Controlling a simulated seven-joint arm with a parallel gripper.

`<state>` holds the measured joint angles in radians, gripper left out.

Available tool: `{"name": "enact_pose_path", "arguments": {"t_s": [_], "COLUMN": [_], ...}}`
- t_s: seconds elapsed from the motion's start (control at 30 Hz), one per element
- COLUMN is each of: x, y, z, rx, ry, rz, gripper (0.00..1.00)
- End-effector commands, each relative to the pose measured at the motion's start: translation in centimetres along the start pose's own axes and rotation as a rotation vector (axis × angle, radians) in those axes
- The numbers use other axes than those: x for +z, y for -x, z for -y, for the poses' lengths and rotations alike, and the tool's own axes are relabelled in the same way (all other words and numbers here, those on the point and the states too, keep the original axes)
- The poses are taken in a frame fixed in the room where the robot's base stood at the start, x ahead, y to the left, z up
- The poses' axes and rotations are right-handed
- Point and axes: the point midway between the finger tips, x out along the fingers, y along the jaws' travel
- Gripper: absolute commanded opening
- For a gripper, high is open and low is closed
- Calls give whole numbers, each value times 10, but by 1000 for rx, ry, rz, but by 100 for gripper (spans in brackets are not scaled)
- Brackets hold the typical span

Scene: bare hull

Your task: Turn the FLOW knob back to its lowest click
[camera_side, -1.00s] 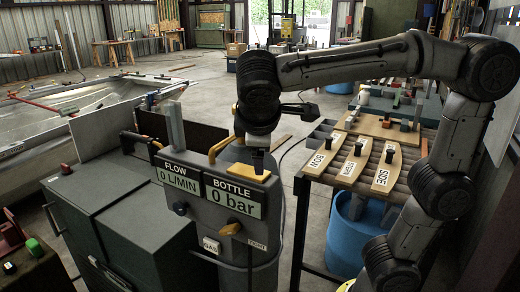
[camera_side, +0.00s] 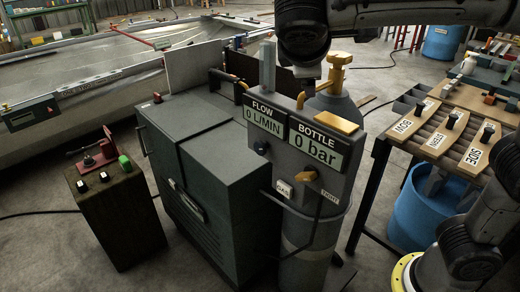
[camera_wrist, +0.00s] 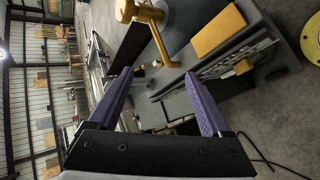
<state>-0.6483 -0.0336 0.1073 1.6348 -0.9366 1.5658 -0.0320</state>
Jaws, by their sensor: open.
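The FLOW knob (camera_side: 260,147) is a small dark knob on the front of the grey panel (camera_side: 322,182). It sits under the FLOW display (camera_side: 263,122), which reads 0 L/MIN. I cannot tell its click position. The BOTTLE display (camera_side: 315,150) reads 0 bar, with an orange knob (camera_side: 306,175) below it. My gripper (camera_wrist: 158,74) is open and empty, with two purple fingers, and is apart from the panel. In the side view its fingers cannot be made out below my dark wrist, above and behind the panel top. The FLOW knob is not clear in the wrist view.
A yellow valve (camera_side: 338,68) tops the bottle behind the panel. A yellow pad (camera_side: 336,122) lies on the panel top. A dark green cabinet (camera_side: 215,165) stands at left. A slatted table (camera_side: 452,118) with labelled levers stands at right.

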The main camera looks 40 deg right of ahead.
Motion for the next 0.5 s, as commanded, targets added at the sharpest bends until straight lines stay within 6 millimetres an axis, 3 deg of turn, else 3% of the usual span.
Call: {"name": "enact_pose_path", "arguments": {"t_s": [0.1,0.37,0.5], "x": [-34,-103,-106], "y": [11,42,14], "z": [3,18,50], "rx": [96,307,305], "ry": [94,268,270], "rz": [-18,-62,-56], "gripper": [83,83,83]}}
